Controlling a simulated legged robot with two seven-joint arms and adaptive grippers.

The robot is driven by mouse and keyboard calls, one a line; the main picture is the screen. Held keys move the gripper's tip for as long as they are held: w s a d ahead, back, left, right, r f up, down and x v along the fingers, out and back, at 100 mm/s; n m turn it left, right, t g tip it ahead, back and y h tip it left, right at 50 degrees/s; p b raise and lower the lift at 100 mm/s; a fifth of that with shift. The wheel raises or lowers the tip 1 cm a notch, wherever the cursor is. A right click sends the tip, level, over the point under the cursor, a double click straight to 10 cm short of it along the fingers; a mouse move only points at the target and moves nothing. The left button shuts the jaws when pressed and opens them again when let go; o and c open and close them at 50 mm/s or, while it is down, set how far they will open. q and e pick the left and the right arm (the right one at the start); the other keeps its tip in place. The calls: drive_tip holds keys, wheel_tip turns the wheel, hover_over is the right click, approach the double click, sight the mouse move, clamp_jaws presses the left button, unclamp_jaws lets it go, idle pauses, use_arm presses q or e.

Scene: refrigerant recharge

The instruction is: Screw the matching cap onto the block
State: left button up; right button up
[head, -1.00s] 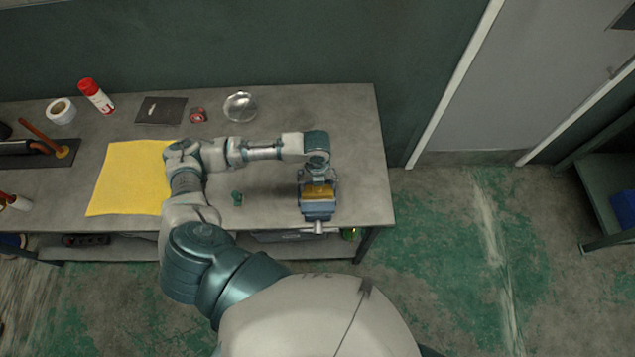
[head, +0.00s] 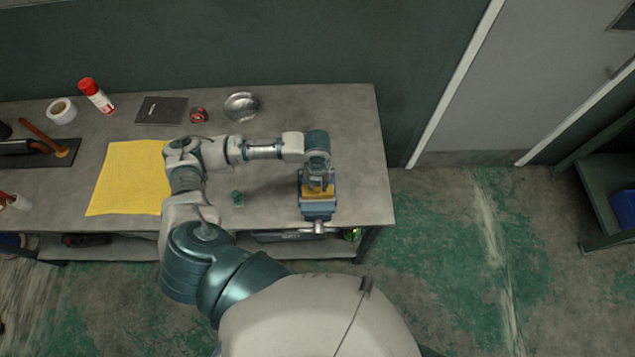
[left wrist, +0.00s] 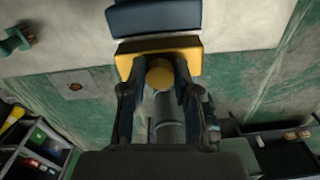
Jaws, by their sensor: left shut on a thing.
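A blue vise (head: 317,209) at the right front of the bench holds a yellow brass-coloured block (head: 318,195). My left gripper (head: 319,186) points down at the block from above. In the left wrist view its two fingers are shut on the sides of a round brass-coloured cap (left wrist: 159,73), against or just above the block (left wrist: 190,47). I cannot tell how far the cap is seated. A small green cap (head: 237,198) lies on the bench left of the vise; in the left wrist view a teal piece with a brass end (left wrist: 14,40) shows. My right gripper is not in view.
On the bench (head: 355,150) are a yellow cloth (head: 125,180), a red spray can (head: 96,95), a tape roll (head: 61,110), a dark notebook (head: 161,110), a tape measure (head: 198,115) and a metal dish (head: 241,106). The bench right of the vise is clear.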

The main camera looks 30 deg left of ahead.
use_arm(q)
drive_tip(key=shift+m, duration=0.5)
drive_tip(key=m, duration=0.3)
drive_tip(key=shift+m, duration=0.4)
drive_tip(key=shift+m, duration=1)
drive_tip(key=o, duration=1)
drive_tip(key=shift+c, duration=0.2)
wheel_tip(320, 180, up, 12)
drive_tip(key=shift+a, duration=0.2)
